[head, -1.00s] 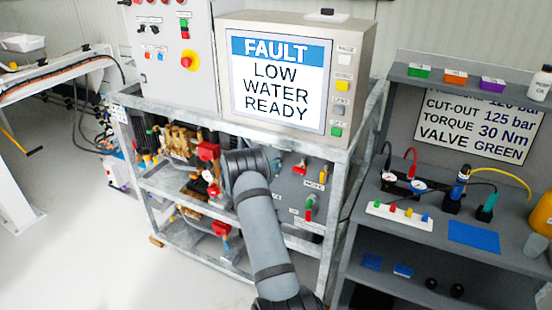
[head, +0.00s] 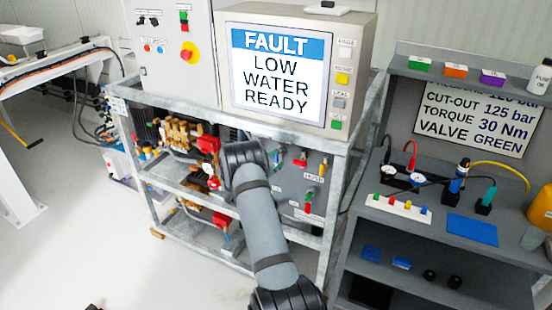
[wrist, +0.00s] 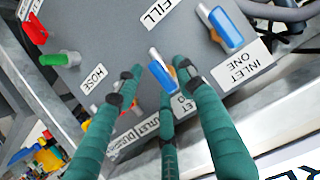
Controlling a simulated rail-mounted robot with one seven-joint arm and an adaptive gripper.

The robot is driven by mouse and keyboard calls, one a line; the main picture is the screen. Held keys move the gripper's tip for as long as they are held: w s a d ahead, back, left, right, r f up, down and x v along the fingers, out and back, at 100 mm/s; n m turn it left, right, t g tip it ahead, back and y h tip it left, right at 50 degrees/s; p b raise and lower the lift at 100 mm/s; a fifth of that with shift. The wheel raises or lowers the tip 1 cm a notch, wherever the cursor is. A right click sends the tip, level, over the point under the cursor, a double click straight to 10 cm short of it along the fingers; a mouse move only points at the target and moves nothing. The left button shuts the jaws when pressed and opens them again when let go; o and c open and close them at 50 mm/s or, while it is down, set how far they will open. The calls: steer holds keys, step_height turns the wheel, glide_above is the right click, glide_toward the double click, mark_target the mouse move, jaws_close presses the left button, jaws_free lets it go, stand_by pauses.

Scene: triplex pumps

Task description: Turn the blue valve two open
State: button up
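The panel in the wrist view has two blue-handled valves. One blue valve (wrist: 162,74) stands between my fingers, above a label that the fingers partly cover; only fragments such as a final "O" can be read. The other blue valve (wrist: 226,28) is at upper right, beside the label "INLET ONE". My gripper (wrist: 159,69) has green fingers spread around the first handle. The left fingertip is apart from it; the right fingertip is close beside it, and contact cannot be told.
A green handle (wrist: 60,59) and a red handle (wrist: 35,29) sit at left in the wrist view. A pale frame rail (wrist: 265,125) runs below the panel. In the head view, the screen (head: 277,70) reads "FAULT LOW WATER READY". A grey bench (head: 440,250) stands at right.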

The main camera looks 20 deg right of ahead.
steer(key=shift+a, duration=0.1)
steer(key=v, duration=1.1)
steer(key=shift+s+a+r, duration=0.2)
steer(key=shift+s+r, duration=0.05)
steer(key=shift+r, duration=0.05)
steer(key=x, duration=1.2)
steer(key=shift+f, duration=0.15)
steer(key=shift+a, duration=0.15)
